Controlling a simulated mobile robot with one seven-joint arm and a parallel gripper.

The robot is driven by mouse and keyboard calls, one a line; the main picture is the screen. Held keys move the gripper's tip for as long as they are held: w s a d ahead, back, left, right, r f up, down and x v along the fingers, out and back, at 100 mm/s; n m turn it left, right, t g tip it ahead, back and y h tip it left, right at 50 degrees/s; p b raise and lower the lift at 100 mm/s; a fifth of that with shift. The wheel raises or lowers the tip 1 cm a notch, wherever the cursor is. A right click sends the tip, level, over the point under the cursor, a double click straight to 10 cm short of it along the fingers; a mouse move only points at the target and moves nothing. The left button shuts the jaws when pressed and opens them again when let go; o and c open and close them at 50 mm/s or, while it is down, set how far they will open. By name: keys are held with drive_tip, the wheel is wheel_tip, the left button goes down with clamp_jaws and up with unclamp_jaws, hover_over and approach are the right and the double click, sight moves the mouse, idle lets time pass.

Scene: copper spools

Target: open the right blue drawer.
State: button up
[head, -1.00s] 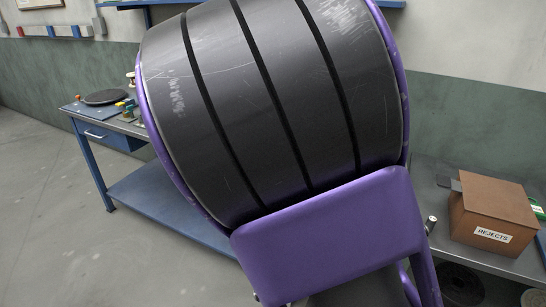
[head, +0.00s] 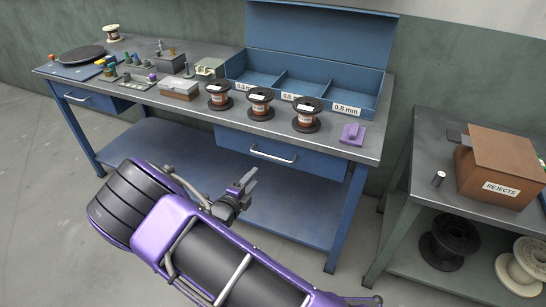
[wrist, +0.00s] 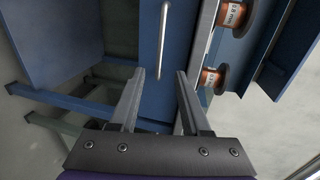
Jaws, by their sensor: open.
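The right blue drawer (head: 281,158) is under the bench top, at its right part, and looks shut. Its silver bar handle (head: 273,155) runs along the front. In the wrist view the drawer front (wrist: 168,75) stands upright in the picture, with the handle (wrist: 166,38) above and ahead of the fingertips. My gripper (head: 246,184) is in front of the drawer, lower and left of the handle in the head view. In the wrist view my gripper (wrist: 160,73) is open, with nothing between its two fingers. It appears apart from the handle.
The blue bench (head: 170,97) holds several copper spools (head: 261,104), a blue divided bin (head: 318,72) and a purple block (head: 352,134). A left blue drawer (head: 88,98) is at the far end. A side table (head: 426,168) with a rejects box (head: 500,175) stands right.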

sight(272, 156)
drive_tip(key=b+x, duration=0.1)
drive_tip(key=x, duration=1.4)
drive_tip(key=shift+w+b, duration=0.25)
drive_tip(key=shift+b, duration=0.1)
clamp_jaws()
idle(0.6)
